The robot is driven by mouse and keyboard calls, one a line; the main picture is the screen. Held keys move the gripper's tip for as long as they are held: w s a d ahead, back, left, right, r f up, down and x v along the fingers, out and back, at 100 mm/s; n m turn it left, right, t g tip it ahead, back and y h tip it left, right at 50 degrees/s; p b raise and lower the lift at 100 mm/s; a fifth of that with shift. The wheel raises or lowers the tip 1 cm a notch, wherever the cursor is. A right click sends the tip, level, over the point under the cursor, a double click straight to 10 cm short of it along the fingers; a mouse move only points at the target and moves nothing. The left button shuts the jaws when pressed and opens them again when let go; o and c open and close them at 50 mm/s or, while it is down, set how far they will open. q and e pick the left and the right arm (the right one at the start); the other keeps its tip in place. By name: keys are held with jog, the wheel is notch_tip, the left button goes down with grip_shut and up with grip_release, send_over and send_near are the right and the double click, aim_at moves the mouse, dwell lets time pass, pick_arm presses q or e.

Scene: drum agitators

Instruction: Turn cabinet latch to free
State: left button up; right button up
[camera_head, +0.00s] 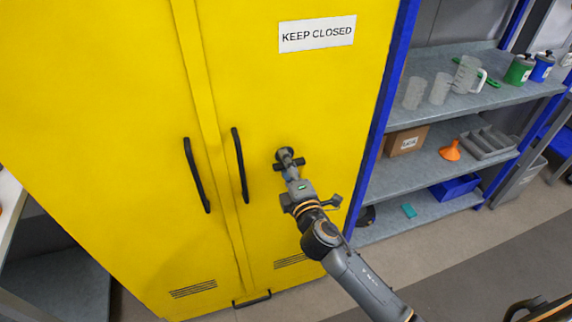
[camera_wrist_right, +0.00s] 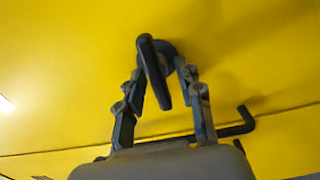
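The tall yellow cabinet (camera_head: 110,120) has two doors with black vertical handles. In the wrist view the latch (camera_wrist_right: 153,72) shows as a dark lever on a round base, slightly tilted from upright in the picture. My right gripper (camera_head: 290,165) is at the latch. In the wrist view its fingers (camera_wrist_right: 161,75) are spread on either side of the lever, with gaps visible. My left gripper is not in view.
A "KEEP CLOSED" sign (camera_head: 317,34) is above the latch. The right door's black handle (camera_head: 240,165) is left of my gripper. Blue-framed shelves (camera_head: 425,175) with jugs, bottles and boxes stand to the right. Both doors look shut. Open floor (camera_head: 470,245) lies at the lower right.

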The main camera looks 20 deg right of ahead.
jog(key=shift+s, duration=0.1)
jog(key=s, duration=1.2)
jog(key=shift+d, duration=0.25)
jog(key=shift+w, duration=0.1)
